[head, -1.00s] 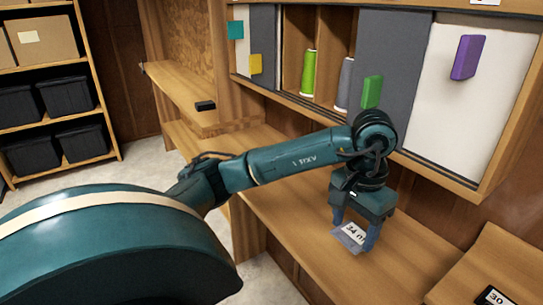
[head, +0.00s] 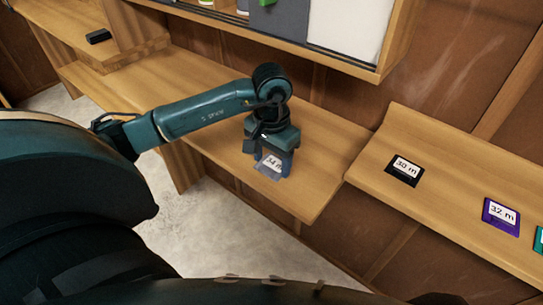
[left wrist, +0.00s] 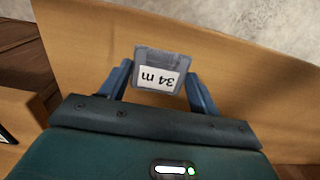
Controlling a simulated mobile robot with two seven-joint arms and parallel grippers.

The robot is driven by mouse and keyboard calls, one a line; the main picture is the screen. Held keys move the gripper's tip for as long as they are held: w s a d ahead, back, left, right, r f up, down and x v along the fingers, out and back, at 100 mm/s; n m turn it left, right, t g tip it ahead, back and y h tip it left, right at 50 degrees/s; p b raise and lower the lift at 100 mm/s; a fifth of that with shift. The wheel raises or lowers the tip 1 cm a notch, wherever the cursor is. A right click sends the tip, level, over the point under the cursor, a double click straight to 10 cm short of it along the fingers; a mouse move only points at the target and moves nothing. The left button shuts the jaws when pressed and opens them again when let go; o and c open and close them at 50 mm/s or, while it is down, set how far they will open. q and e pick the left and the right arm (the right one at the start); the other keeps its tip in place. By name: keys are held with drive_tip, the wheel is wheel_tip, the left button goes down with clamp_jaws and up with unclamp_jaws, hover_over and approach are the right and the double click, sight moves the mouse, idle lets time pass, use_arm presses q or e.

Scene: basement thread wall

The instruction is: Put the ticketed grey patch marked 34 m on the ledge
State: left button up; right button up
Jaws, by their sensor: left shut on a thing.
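The grey patch (head: 266,170) has a white ticket reading 34 m. My left gripper (head: 273,163) is shut on it, pointing down over the wooden ledge (head: 220,90) below the cabinet. The left wrist view shows the patch (left wrist: 162,60) between the two blue fingers of the left gripper (left wrist: 160,80), its ticket upside down in that picture. Wood lies beneath the patch; I cannot tell whether it touches the surface. My right gripper is not in view.
A second wooden shelf (head: 440,205) at the right bears a black patch marked 30 m (head: 404,170), a purple patch marked 32 m (head: 501,216) and a teal one (head: 539,240) cut by the edge. A small black block (head: 99,36) lies at the upper left.

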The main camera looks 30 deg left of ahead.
sight(271, 167)
use_arm(q)
drive_tip(key=shift+f+b, duration=0.2)
drive_tip(key=shift+b, duration=0.15)
drive_tip(key=o, duration=0.6)
drive_tip(key=shift+r, duration=0.1)
drive_tip(key=o, duration=0.3)
drive_tip(key=shift+o, duration=0.2)
drive_tip(key=shift+r+p, duration=0.2)
drive_tip(key=shift+p, duration=0.15)
wheel_tip(271, 167, up, 12)
drive_tip(key=shift+b, duration=0.35)
